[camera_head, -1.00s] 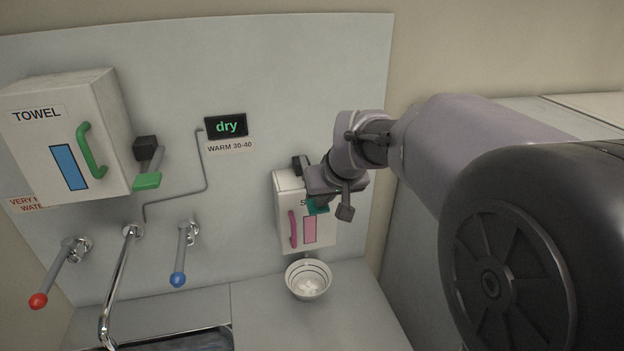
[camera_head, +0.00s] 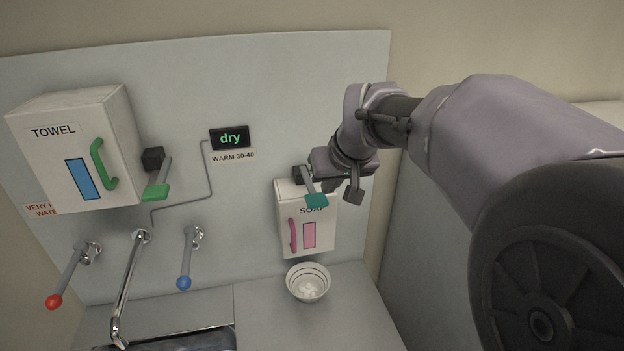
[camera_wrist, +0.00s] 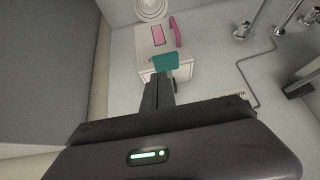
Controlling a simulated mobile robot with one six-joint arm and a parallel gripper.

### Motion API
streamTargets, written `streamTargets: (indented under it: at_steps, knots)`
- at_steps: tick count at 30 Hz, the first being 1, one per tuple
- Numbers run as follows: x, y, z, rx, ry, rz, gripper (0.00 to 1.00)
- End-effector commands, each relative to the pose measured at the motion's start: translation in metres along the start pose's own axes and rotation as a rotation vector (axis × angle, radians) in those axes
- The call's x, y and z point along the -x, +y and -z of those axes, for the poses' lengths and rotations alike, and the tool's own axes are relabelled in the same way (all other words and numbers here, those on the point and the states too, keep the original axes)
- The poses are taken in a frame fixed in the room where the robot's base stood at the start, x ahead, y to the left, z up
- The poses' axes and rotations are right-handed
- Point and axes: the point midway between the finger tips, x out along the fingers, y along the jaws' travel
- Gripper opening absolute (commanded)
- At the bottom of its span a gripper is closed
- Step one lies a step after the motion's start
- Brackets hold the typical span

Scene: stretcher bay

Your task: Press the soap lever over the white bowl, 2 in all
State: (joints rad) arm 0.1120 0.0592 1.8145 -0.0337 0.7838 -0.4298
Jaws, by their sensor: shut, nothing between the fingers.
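The soap dispenser (camera_head: 288,221) is a white box on the wall panel, with a pink handle and a pink window. Its teal lever (camera_head: 316,201) sticks out at the top front; it also shows in the wrist view (camera_wrist: 166,62). The white bowl (camera_head: 294,282) stands on the counter below the dispenser, with white blobs of soap inside. It shows at the top edge of the wrist view (camera_wrist: 152,9). My gripper (camera_head: 353,196) is shut and empty, right of the lever. In the wrist view my fingertips (camera_wrist: 159,82) overlap the lever's near end; contact cannot be told.
A towel box (camera_head: 112,135) with a green lever hangs at the left. A red-ended tap (camera_head: 75,270), a spout (camera_head: 128,280) and a blue-ended tap (camera_head: 187,257) stand over the sink (camera_head: 190,340). A display (camera_head: 229,138) reads "dry". The counter (camera_head: 262,310) left of the bowl is clear.

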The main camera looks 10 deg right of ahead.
Motion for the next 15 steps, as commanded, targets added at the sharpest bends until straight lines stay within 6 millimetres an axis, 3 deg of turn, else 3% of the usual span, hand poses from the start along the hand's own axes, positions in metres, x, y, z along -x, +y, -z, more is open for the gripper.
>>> streamTargets:
  at_steps: [6,15]
  knots:
    - [0.047,0.000,0.005,-0.001,0.003,0.000,0.00]
    - [0.069,0.000,0.006,0.000,0.000,0.000,0.00]
